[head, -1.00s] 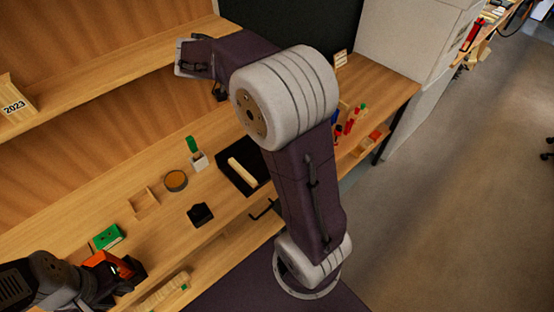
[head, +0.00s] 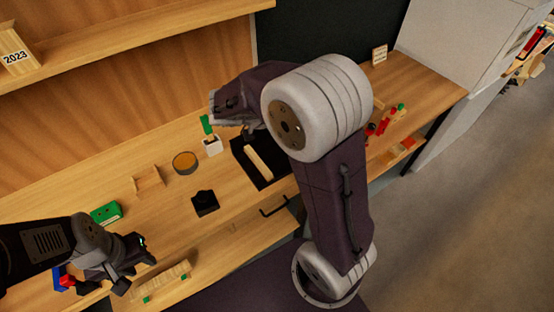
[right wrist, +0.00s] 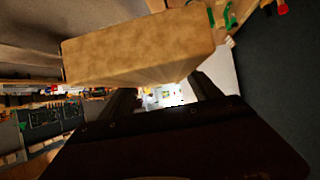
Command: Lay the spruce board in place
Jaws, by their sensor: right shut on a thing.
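A pale wooden board, by its look the spruce board (right wrist: 140,50), fills the upper middle of the right wrist view. My right gripper (right wrist: 165,95) is shut on it, with dark fingers at its lower edge. In the head view my right forearm reaches left over the bench, and I cannot make out the board there. My left gripper (head: 137,268) is at the lower left over the bench front, fingers apart, with nothing seen between them.
A black mat (head: 275,178) on the bench bears a pale wood strip (head: 258,163). Near it are a white holder (head: 212,146), a round tin (head: 185,162), a wooden tray (head: 149,179), a black block (head: 205,202) and a green box (head: 106,213). A slatted wooden piece (head: 168,281) lies in front.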

